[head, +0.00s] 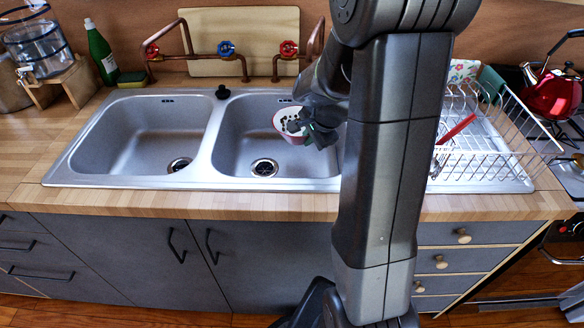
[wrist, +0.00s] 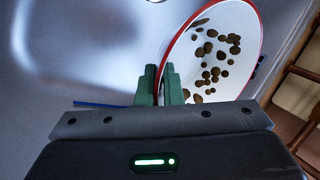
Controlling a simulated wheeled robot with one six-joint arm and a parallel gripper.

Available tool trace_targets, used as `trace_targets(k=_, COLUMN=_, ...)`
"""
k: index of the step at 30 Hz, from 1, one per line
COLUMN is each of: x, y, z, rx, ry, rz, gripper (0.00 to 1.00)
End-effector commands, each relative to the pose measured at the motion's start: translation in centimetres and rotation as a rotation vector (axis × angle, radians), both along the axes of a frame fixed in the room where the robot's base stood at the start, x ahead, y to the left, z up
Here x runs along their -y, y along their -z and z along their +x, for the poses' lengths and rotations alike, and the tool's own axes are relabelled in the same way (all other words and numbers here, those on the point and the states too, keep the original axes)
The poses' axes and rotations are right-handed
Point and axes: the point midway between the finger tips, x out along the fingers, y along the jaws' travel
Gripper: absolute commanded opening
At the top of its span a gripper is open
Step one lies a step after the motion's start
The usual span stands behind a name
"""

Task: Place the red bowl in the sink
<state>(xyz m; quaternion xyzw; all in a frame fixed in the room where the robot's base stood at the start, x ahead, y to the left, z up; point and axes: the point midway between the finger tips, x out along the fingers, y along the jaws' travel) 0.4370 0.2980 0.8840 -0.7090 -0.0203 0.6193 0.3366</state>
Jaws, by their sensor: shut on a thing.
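The red bowl (head: 286,125) has a red rim and a white inside with several small brown pieces in it. My gripper (head: 312,128) is shut on the bowl's right side in the head view. It holds the bowl over the right basin of the sink (head: 232,168). In the wrist view the bowl (wrist: 190,45) is tilted, and my green fingertips (wrist: 170,85) pinch its rim. How far the bowl is above the basin floor is hard to tell. My arm hides part of the sink's right side.
A dish rack (head: 495,140) stands on the right drainboard with a red-handled utensil. Taps (head: 226,49) and pipes run behind the sink. A green bottle (head: 101,52) and a sponge (head: 132,79) stand at the back left. The left basin (head: 140,135) is empty.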

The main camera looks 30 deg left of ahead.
Motion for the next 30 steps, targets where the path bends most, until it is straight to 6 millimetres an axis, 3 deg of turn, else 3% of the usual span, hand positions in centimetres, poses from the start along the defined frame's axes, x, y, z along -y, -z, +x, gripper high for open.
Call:
trace_targets(k=6, x=0.1, y=4.4, z=0.0, rx=-0.003, ry=0.001, rz=-0.003, gripper=0.0)
trace_targets(k=18, x=0.1, y=9.1, z=0.0, rx=-0.002, ry=0.002, rz=-0.002, gripper=0.0)
trace_targets(k=30, x=0.0, y=9.7, z=0.0, rx=-0.001, ry=0.001, rz=-0.001, gripper=0.0)
